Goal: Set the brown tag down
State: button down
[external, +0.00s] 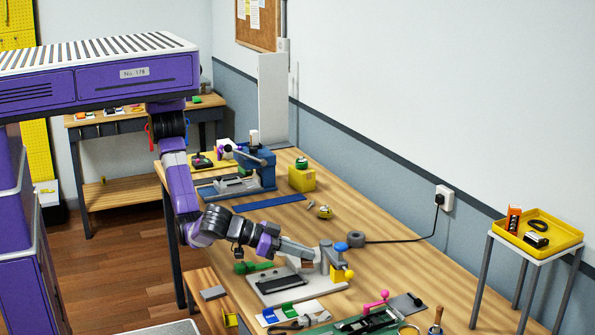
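My gripper (308,251) reaches in from the left, low over a light grey fixture (318,286) on the wooden workbench. It is small in this view, and whether its fingers are open or shut does not show. I cannot pick out the brown tag for certain. A small brownish patch (293,262) shows just under my gripper, above the fixture's black slot (281,284). I cannot tell whether it is the tag or part of the fixture, or whether my fingers touch it.
The fixture has a blue post, a yellow knob (337,275) and a green handle (252,267). Coloured pieces (292,312) and a pink-handled clamp (375,301) lie in front. Bare wood (420,276) shows at right.

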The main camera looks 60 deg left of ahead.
send_over(303, 304)
notch_tip(303, 304, down, 11)
jog(key=shift+a+r, duration=0.1)
jog(key=shift+f, duration=1.65)
jog(key=shift+w+f+b, duration=0.1)
jog(key=shift+f+b, duration=0.15)
jog(key=shift+b, duration=0.2)
jog(key=c, duration=1.7)
grip_release()
jog(key=shift+r, duration=0.1)
jog(key=shift+r+p, duration=0.1)
jog(key=shift+p, duration=0.3)
jog(key=v, duration=0.7)
jog(key=shift+s+a, duration=0.15)
jog(key=shift+s, duration=0.2)
jog(key=shift+c, duration=1)
